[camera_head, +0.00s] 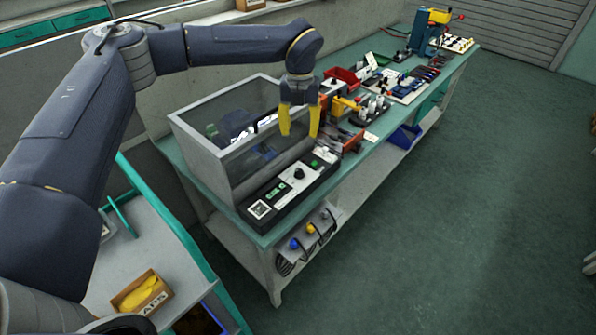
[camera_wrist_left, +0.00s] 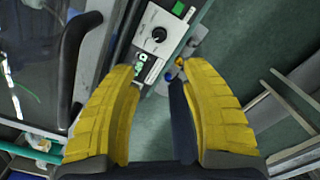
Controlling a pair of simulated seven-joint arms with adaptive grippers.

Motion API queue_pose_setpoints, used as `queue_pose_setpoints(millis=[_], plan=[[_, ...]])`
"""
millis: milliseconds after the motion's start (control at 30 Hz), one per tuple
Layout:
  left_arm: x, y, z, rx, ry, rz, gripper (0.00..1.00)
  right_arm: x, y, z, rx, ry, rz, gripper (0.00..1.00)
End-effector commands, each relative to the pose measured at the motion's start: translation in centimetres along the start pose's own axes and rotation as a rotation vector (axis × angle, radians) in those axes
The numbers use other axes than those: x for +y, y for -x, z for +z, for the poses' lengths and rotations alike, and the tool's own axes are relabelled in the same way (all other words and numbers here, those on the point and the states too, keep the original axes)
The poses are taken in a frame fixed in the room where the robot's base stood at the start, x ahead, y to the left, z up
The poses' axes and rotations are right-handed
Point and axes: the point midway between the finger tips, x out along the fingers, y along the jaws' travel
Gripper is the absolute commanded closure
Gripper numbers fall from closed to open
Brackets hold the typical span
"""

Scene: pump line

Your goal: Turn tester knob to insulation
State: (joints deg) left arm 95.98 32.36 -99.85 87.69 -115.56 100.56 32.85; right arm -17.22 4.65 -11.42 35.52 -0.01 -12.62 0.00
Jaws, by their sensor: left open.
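The tester is a low panel with a black and white face (camera_head: 279,197) along the front edge of the green bench. Its round black knob (camera_head: 299,174) stands near the middle of the face. The knob also shows in the left wrist view (camera_wrist_left: 159,35), ahead of the fingers and untouched. I cannot read the setting it points at. My left gripper (camera_head: 299,134) has yellow fingers, is open and empty, and hangs above the tester. Its fingers also show apart in the left wrist view (camera_wrist_left: 166,75). My right gripper is not in view.
A clear-walled box with a grey frame (camera_head: 205,163) stands right behind the tester. Tools, a red bin (camera_head: 342,76) and a blue press (camera_head: 419,35) crowd the bench farther along. Blue, yellow and grey plugs (camera_head: 310,229) hang below the front edge.

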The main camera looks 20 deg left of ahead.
Motion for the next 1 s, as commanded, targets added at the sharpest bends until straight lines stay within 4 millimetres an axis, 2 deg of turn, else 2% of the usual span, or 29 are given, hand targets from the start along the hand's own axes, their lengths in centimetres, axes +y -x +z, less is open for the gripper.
queue_pose_setpoints(millis=[167,700,1000], plan=[[0.2,-1.6,0.0,0.000,0.002,0.006,0.54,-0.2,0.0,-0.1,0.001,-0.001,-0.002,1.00],[0.1,-11.2,0.0,0.002,0.002,0.003,0.54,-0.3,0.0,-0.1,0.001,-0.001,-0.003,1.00],[0.1,-15.3,0.0,0.000,0.002,0.003,0.54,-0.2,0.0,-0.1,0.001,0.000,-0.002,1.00]])
